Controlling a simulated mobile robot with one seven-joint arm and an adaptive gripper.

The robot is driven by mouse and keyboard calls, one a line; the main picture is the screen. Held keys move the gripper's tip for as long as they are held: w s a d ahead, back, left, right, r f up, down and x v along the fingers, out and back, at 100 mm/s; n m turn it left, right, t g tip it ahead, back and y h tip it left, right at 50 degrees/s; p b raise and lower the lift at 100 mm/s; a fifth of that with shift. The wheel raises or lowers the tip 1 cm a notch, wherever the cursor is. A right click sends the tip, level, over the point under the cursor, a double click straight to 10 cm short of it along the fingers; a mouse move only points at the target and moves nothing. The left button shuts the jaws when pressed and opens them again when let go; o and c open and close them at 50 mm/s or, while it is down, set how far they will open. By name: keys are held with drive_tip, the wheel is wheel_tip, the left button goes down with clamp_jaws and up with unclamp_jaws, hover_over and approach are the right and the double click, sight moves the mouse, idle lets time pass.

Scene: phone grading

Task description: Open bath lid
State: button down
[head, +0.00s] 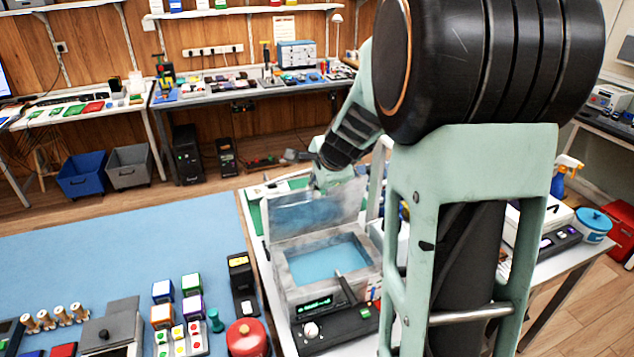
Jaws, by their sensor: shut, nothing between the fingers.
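The bath lid (305,215) stands raised, about upright, along the bath's back edge, so the opening is uncovered. My gripper (328,183) is at the lid's upper edge, near its right part. It is small and partly hidden here, and its fingers are shut with nothing between them. I cannot tell whether they touch the lid.
A black unit (335,328) with a white knob stands in front of the bath. A red round container (246,338) and several small coloured boxes are on the blue mat (130,245) to the left. My arm hides much of the table right of the bath.

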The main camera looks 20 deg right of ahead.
drive_tip(key=shift+w+f, duration=0.15)
drive_tip(key=shift+w, duration=0.9)
drive_tip(key=shift+w+f, duration=0.15)
drive_tip(key=shift+w, duration=0.85)
drive_tip(key=shift+p, duration=0.3)
